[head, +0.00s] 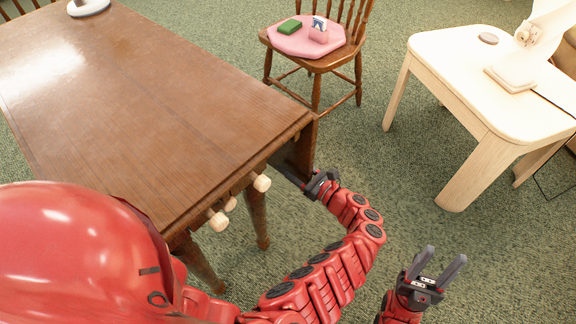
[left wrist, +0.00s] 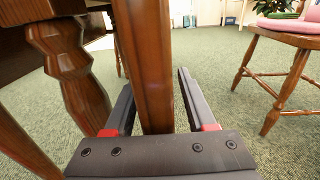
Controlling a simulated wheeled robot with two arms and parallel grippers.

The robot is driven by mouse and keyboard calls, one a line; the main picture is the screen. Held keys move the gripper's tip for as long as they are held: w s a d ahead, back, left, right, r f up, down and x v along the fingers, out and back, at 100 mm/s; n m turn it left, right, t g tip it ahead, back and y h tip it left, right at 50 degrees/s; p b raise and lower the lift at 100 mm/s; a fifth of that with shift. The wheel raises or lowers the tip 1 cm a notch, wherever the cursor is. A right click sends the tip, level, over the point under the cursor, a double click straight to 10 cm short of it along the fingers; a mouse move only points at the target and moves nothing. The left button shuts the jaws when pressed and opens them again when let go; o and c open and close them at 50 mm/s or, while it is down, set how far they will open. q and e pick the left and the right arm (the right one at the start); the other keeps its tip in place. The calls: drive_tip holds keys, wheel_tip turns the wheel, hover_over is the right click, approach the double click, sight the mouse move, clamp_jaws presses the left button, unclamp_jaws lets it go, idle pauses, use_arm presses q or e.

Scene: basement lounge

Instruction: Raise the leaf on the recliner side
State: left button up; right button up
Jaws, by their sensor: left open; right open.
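The brown wooden table (head: 150,95) fills the left of the head view. Its leaf (head: 301,158) hangs down at the right end, mostly hidden under the top. My left gripper (head: 318,185) is low beside the hanging leaf. In the left wrist view an upright wooden board, apparently the leaf's edge (left wrist: 145,60), stands between the open fingers, with a gap on the right; I cannot tell whether the left finger touches it. Light wooden knobs (head: 261,182) stick out under the table's near edge. My right gripper (head: 432,268) is open and empty over the carpet.
A wooden chair (head: 315,85) with a pink cushion (head: 290,42) and small items stands behind the table. A pale side table (head: 470,80) is at the right, with a brown seat partly visible (head: 566,52). Green carpet between them is clear. A turned table leg (left wrist: 70,75) stands left.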

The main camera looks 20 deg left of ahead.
use_arm(q)
clamp_jaws()
idle(1.3)
